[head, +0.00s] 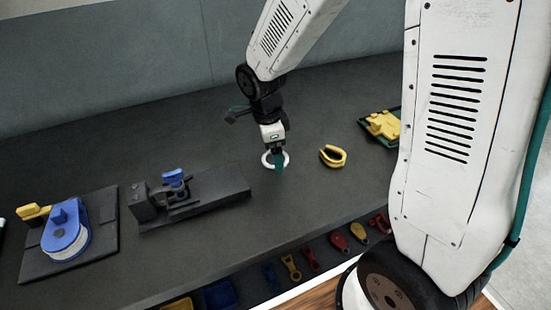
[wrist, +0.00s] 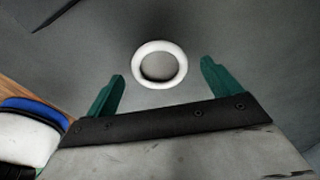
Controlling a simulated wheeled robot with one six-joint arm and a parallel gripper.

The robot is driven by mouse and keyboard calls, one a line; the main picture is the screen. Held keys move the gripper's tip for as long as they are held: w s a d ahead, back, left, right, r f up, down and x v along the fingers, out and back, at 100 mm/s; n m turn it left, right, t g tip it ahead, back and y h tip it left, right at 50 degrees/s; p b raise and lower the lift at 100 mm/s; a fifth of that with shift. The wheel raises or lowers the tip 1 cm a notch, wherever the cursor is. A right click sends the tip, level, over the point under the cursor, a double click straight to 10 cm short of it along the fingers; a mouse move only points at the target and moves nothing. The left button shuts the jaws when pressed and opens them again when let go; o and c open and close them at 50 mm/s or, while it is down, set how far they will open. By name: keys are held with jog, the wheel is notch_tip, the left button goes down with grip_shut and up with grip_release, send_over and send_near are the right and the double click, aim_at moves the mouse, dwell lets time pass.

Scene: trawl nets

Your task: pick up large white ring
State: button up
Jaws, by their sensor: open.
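The large white ring (head: 265,161) lies flat on the dark grey table, right at my gripper in the head view. In the wrist view the whole ring (wrist: 160,44) shows, a little beyond the fingertips and between their lines. My gripper (wrist: 162,70) is open, with its two green fingers apart and nothing between them. In the head view my gripper (head: 279,163) points down at the ring and hides part of it. I cannot tell the exact height of the fingertips above the table.
A yellow curved piece (head: 333,156) lies right of the ring. A black fixture with a blue part (head: 174,180) stands to the left, and a blue-and-white spool device (head: 66,231) farther left. A yellow item on a green tray (head: 383,125) is at right. Coloured tools hang along the front edge.

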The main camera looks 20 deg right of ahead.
jog(key=shift+d+f, duration=0.1)
jog(key=shift+f, duration=0.3)
jog(key=c, duration=1.1)
jog(key=shift+r, duration=0.1)
jog(key=shift+c, duration=0.2)
